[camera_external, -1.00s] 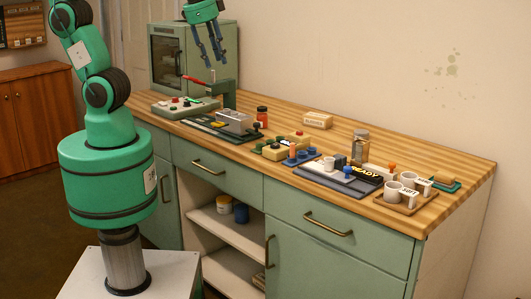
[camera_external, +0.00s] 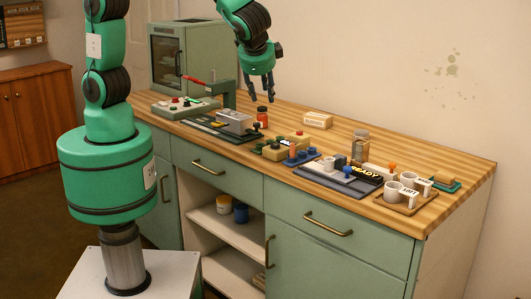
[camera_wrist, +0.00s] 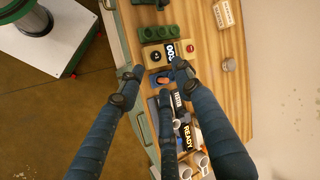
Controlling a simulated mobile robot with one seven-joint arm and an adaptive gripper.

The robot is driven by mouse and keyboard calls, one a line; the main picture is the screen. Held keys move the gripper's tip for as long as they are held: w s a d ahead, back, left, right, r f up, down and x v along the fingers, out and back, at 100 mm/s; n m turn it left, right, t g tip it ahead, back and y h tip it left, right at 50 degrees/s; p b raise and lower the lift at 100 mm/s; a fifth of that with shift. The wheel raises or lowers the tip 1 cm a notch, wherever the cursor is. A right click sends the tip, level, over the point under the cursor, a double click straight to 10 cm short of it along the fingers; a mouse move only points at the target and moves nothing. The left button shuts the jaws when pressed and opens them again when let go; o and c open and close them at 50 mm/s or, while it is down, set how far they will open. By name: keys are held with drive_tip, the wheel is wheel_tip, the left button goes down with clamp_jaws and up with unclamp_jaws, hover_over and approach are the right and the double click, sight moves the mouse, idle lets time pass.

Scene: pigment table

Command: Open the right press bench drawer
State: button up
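The press bench (camera_external: 440,210) is a green cabinet with a wooden top. Its right drawer (camera_external: 285,205) is shut, with a brass bar handle (camera_external: 328,224) on its front. The left drawer (camera_external: 225,178) with its own handle (camera_external: 209,167) is also shut. My gripper (camera_external: 261,98) is open and empty above the worktop, beyond and well above the right drawer. In the wrist view my gripper's dark fingers (camera_wrist: 160,85) are spread apart with nothing held between them. A drawer handle (camera_wrist: 140,126) shows in part at the bench's front edge there.
A green oven-like box (camera_external: 165,58) and a lever press (camera_external: 225,92) stand at the back left. A red-lidded jar (camera_external: 262,116), a glass jar (camera_external: 361,149), a READY tray (camera_external: 335,185) and white cups (camera_external: 392,190) crowd the top. The floor before the drawers looks clear.

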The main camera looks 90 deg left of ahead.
drive_tip(key=w+d+f+m+t+y+p, duration=0.1)
drive_tip(key=w+d+f+t+y, duration=0.1)
drive_tip(key=w+d+f, duration=0.4)
drive_tip(key=w+d+f+m+t+y, duration=0.1)
drive_tip(key=w+d+f+m+y, duration=0.15)
drive_tip(key=d+f, duration=0.55)
drive_tip(key=d+f+m+t, duration=0.1)
drive_tip(key=d+f+t, duration=0.2)
drive_tip(key=d+f, duration=0.3)
drive_tip(key=d+f+m+t+p, duration=0.1)
drive_tip(key=d+f, duration=0.6)
drive_tip(key=f, duration=0.7)
drive_tip(key=m+t, duration=0.1)
drive_tip(key=t, duration=0.1)
drive_tip(key=shift+s+d+f+t+h+p, duration=0.15)
drive_tip(key=shift+s+d+t+h+p, duration=0.15)
drive_tip(key=shift+s+t+h, duration=0.1)
drive_tip(key=shift+w+a, duration=0.1)
drive_tip(key=shift+a, duration=0.1)
drive_tip(key=b+x, duration=0.1)
drive_tip(key=x, duration=1.2)
drive_tip(key=shift+a, duration=0.25)
drive_tip(key=shift+w, duration=0.15)
clamp_jaws()
